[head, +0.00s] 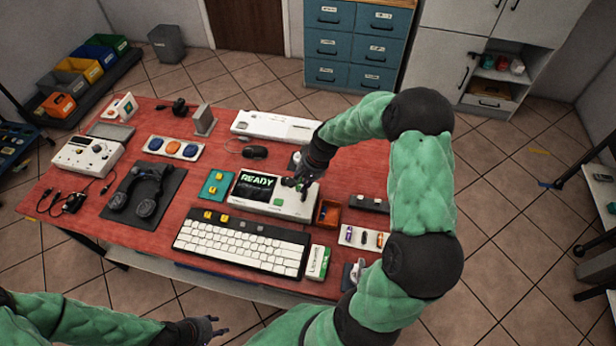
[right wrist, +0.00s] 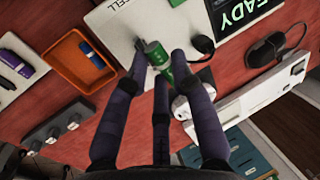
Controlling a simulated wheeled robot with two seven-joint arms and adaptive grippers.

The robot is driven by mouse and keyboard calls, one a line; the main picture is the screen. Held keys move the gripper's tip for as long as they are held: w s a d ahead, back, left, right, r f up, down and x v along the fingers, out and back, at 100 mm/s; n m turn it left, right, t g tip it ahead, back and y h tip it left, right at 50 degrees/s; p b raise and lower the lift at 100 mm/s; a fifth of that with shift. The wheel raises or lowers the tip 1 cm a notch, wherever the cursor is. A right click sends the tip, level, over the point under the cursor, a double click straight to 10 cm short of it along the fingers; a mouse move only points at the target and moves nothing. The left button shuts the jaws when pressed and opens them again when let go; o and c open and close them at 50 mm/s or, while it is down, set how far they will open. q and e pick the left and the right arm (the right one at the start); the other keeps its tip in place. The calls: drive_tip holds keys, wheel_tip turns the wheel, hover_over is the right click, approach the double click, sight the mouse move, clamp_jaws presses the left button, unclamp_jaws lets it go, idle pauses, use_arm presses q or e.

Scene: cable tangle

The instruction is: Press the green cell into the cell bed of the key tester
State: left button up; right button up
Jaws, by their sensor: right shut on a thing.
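The key tester (head: 262,204) is a pale box on the red table with a lit screen reading READY. My right gripper (head: 300,183) is over the tester's right end. In the right wrist view its dark fingers close around the green cell (right wrist: 155,53), a small green cylinder with a pale band, held just over or at the tester's pale top (right wrist: 120,30). I cannot tell whether the cell touches it. The cell bed is hidden by the fingers and cell. My left gripper (head: 212,327) is empty at the bottom edge, its fingertips apart, away from the table.
An orange-brown bin (head: 328,212) stands right of the tester, beside a white tray of small cells (head: 362,238). A keyboard (head: 242,243) lies in front, a teal pad (head: 215,186) to the left. A mouse (head: 254,152) and white bar device (head: 275,127) are behind.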

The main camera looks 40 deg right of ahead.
sight(304, 196)
drive_tip(key=shift+s+d+f+m, duration=0.15)
drive_tip(key=shift+d+m, duration=0.15)
drive_tip(key=shift+d, duration=0.35)
drive_tip(key=shift+d+f, duration=0.15)
drive_tip(key=shift+d, duration=0.2)
drive_tip(key=shift+a+f+b, duration=0.1)
drive_tip(key=shift+f+b, duration=1.5)
drive_tip(key=shift+f, duration=0.4)
drive_tip(key=shift+f+b, duration=0.6)
drive_tip(key=shift+f, duration=0.3)
drive_tip(key=shift+f, duration=0.3)
drive_tip(key=o, duration=0.3)
drive_tip(key=shift+o, duration=0.2)
drive_tip(key=shift+r, duration=0.2)
